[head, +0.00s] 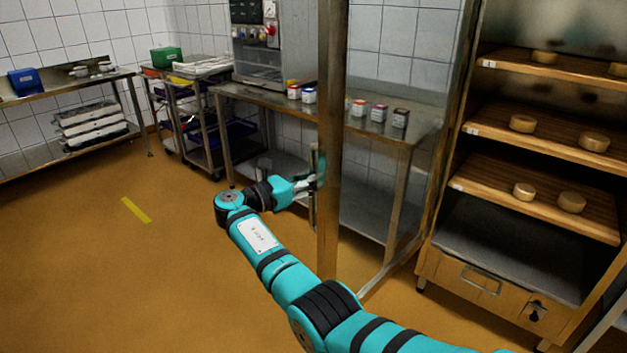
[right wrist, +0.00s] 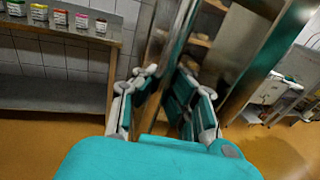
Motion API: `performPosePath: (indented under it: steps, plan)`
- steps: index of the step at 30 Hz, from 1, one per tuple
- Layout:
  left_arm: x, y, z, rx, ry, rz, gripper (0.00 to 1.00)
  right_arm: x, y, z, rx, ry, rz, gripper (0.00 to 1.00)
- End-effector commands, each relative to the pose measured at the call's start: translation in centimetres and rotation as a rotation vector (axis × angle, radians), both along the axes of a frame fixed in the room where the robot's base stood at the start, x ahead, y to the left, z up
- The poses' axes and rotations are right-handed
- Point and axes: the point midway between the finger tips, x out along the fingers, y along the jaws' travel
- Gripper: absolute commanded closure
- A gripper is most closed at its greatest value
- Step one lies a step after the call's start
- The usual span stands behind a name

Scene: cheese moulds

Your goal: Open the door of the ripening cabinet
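The ripening cabinet (head: 426,263) stands at the right of the head view, its front uncovered and its shelves showing. Its steel door (head: 333,120) stands swung out, seen almost edge-on as a tall narrow panel. An upright bar handle (head: 313,190) is on the door's left side. My right gripper (head: 312,182) is at this handle, its fingertips partly hidden by it and the door. In the right wrist view the fingers (right wrist: 160,98) stand apart, with shiny steel between and beyond them; contact with the handle is unclear. My left gripper is not in view.
Round cheeses (head: 571,202) sit on the cabinet's wooden shelves. A steel table (head: 250,95) with several small jars (head: 309,95) stands behind the door. Carts and a side bench (head: 60,88) line the back left. The floor at left is clear.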

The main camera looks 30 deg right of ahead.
Motion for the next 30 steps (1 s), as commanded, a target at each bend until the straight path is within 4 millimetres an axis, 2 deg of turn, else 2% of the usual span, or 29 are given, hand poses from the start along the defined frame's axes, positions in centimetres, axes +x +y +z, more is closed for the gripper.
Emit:
performPosePath:
  steps: [1,8,17,26,30]
  plan:
    - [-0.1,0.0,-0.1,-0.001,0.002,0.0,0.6,0.0,0.6,-0.7,0.013,0.011,0.007,1.0]
    - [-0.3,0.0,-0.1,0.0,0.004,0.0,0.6,0.0,0.6,-0.7,0.013,0.01,0.008,1.0]
    - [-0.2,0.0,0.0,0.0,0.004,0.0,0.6,0.0,0.4,-0.3,0.008,0.004,0.006,0.63]
    - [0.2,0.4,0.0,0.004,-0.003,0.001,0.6,0.0,0.5,-0.1,0.007,0.001,0.005,0.62]
    - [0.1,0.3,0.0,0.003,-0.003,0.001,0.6,-0.1,1.9,-0.1,0.007,0.001,0.008,0.62]
